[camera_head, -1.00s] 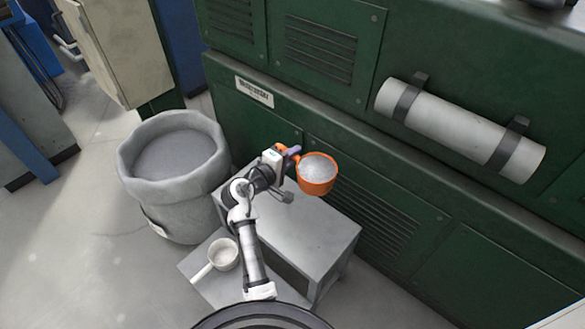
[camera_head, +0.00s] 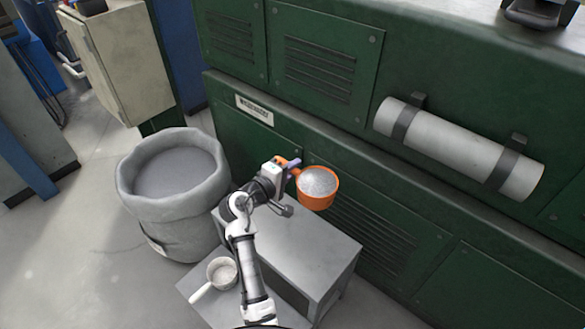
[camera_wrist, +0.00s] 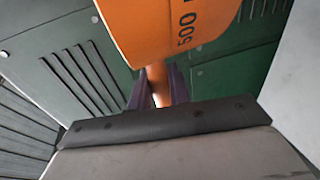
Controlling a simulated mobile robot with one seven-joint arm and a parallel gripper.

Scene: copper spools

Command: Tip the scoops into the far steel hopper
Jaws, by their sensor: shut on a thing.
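An orange scoop (camera_head: 318,189) filled with pale grey granules is held level in the air above a grey metal stand in the head view. My gripper (camera_head: 291,168) is shut on its handle. In the wrist view the scoop (camera_wrist: 165,28) shows the marking "500" and its handle runs between the two fingers of my gripper (camera_wrist: 158,88). A white scoop (camera_head: 221,273) with grey contents sits on a low plate left of the stand. No steel hopper can be made out for certain in these frames.
A grey stand (camera_head: 325,252) is under my arm. A large grey bin (camera_head: 170,215) with grey contents stands at the left. A green machine (camera_head: 400,180) with a strapped white cylinder (camera_head: 458,148) walls off the back and right. Floor is open at far left.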

